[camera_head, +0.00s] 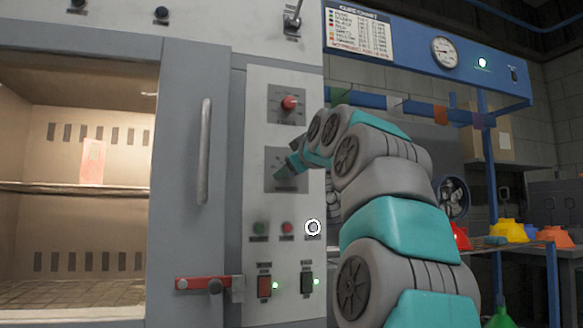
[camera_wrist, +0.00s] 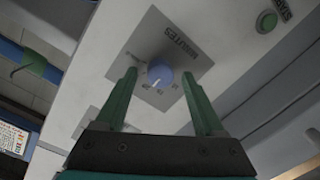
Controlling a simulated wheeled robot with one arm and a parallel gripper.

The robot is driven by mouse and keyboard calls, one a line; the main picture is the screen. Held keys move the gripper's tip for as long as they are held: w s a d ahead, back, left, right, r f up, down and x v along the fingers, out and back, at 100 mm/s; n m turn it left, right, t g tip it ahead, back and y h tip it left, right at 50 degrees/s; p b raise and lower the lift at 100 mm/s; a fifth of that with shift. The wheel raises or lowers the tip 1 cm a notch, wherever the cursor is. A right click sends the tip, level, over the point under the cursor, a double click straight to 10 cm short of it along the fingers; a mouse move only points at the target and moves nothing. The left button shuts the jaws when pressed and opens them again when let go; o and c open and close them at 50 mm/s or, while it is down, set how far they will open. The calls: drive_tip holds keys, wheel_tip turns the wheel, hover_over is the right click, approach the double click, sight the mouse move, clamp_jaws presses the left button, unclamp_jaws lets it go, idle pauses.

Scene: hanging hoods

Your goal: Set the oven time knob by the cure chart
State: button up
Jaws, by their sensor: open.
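The time knob (camera_wrist: 160,74) is blue with a white pointer line, on a grey plate (camera_wrist: 184,50) lettered MINUTES. In the wrist view my gripper (camera_wrist: 164,82) is open, with one green finger on each side of the knob. I cannot tell whether the fingers touch it. In the head view my gripper (camera_head: 288,170) is at the lower dial plate (camera_head: 285,185) and hides the knob. The cure chart (camera_head: 358,33) hangs on the blue beam at the top; its rows are too small to read. The oven (camera_head: 195,60) stands at left, its lit chamber holding a red panel (camera_head: 93,162).
A red knob (camera_head: 289,103) sits above the time knob. A door handle (camera_head: 204,150) stands out at left. Coloured hoods (camera_head: 510,231) are at right.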

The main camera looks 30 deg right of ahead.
drive_tip(key=shift+s, duration=0.2)
drive_tip(key=v, duration=0.7)
drive_tip(key=shift+s, duration=0.2)
drive_tip(key=shift+a, duration=0.1)
idle(0.3)
